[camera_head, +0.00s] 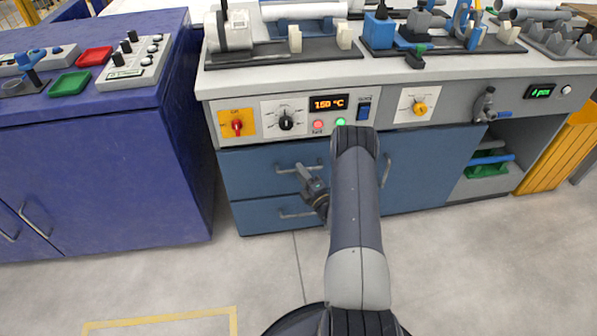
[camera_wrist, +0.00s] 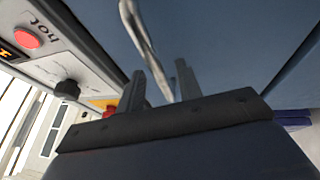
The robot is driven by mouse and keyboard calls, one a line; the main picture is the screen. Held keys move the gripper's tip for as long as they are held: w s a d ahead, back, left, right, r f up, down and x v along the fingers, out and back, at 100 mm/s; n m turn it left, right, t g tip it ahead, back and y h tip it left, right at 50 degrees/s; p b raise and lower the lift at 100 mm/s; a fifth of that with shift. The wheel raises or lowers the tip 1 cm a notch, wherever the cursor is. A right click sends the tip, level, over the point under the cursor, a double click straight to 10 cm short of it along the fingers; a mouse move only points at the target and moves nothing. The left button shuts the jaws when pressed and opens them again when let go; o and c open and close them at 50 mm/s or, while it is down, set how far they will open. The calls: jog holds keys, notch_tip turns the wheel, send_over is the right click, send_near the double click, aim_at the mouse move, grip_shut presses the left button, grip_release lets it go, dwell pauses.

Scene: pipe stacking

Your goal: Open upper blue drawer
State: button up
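The upper blue drawer (camera_head: 250,159) is shut, flush with the bench front below the control panel. Its metal bar handle (camera_head: 286,171) is partly covered by my gripper (camera_head: 303,172). In the wrist view the handle (camera_wrist: 142,38) runs down into the gap between the two dark fingers of my gripper (camera_wrist: 160,70). The fingers are apart, with room beside the bar, and do not look closed on it. The handle's lower end is hidden behind the gripper body. The drawer front (camera_wrist: 220,40) fills the upper part of the wrist view.
The lower blue drawer (camera_head: 262,215) is shut, with its own handle (camera_head: 295,215). A blue cabinet door (camera_head: 430,165) is at right. The control panel (camera_head: 290,118) sits just above the drawers. A purple cabinet (camera_head: 100,170) stands at left. The floor (camera_head: 262,268) in front is clear.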

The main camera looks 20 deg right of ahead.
jog(key=shift+x, duration=1)
jog(key=shift+s, duration=0.1)
jog(key=shift+c, duration=0.2)
grip_shut()
